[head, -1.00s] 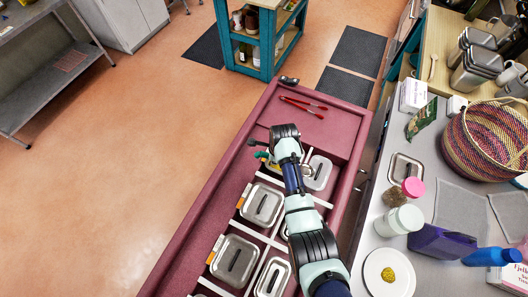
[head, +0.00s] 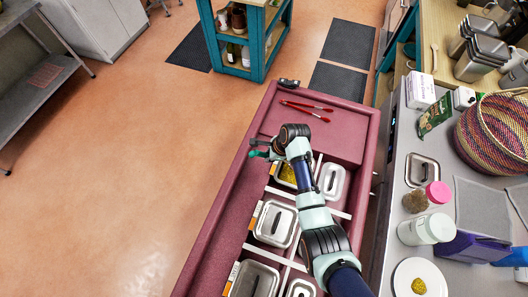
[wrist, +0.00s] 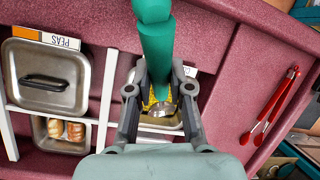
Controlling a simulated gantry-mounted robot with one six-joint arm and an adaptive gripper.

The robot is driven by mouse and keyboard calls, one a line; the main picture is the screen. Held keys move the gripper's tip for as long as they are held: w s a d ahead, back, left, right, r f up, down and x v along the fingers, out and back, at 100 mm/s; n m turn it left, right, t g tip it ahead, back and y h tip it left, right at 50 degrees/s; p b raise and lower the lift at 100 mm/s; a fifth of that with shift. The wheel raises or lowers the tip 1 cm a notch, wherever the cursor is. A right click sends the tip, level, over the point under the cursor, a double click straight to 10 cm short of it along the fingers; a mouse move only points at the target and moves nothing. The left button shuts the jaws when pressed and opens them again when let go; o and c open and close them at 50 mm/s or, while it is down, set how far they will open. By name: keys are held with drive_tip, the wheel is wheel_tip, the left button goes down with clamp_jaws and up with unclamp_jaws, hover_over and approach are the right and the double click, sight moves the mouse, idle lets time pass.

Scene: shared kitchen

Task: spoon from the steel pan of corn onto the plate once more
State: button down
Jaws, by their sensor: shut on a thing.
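My gripper (wrist: 159,90) is shut on the teal handle of a spoon (wrist: 156,42). The spoon's metal bowl shows between the fingers in the wrist view, with yellow corn around it. The steel pan of corn (head: 284,175) sits in the maroon counter, partly hidden by my arm; its rim is mostly behind the gripper in the wrist view. I cannot tell whether the bowl touches the corn in the pan. In the head view the teal handle (head: 259,153) sticks out left of my wrist. The white plate (head: 404,281) stands on the right counter with a small heap of corn (head: 418,286).
Lidded steel pans (head: 274,223) fill the neighbouring wells; one (wrist: 45,78) is beside a PEAS label. Red tongs (head: 306,110) lie at the counter's far end. A white jar (head: 427,229), a pink-lidded jar (head: 416,201) and a purple container (head: 470,247) stand near the plate.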

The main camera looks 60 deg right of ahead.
drive_tip(key=shift+t+y, duration=0.3)
drive_tip(key=shift+t, duration=0.1)
drive_tip(key=f+b, duration=0.3)
drive_tip(key=s+d+f+b, duration=0.1)
drive_tip(key=f+b, duration=0.2)
drive_tip(key=b, duration=0.1)
drive_tip(key=s+d+f+b, duration=0.1)
drive_tip(key=f+b, duration=0.2)
drive_tip(key=shift+s+f+b, duration=0.25)
drive_tip(key=shift+f+b, duration=0.05)
drive_tip(key=shift+f, duration=0.05)
drive_tip(key=w+a+r+g+h+p, duration=0.1)
drive_tip(key=r+p, duration=0.2)
drive_tip(key=p, duration=0.1)
drive_tip(key=w+a+r+g+p, duration=0.1)
drive_tip(key=r+p, duration=0.2)
drive_tip(key=p, duration=0.1)
drive_tip(key=w+a+r+g+h+p, duration=0.1)
drive_tip(key=r+p, duration=0.2)
drive_tip(key=shift+w+r+h+p, duration=0.3)
drive_tip(key=shift+w+r+p, duration=0.1)
drive_tip(key=shift+w+a+r+g+h+p, duration=0.15)
drive_tip(key=shift+w+r+g+p, duration=0.1)
drive_tip(key=shift+r, duration=0.1)
drive_tip(key=shift+w+a+r+g+h+p, duration=0.1)
drive_tip(key=shift+a+r+g+h+p, duration=0.05)
drive_tip(key=shift+r+g+p, duration=0.15)
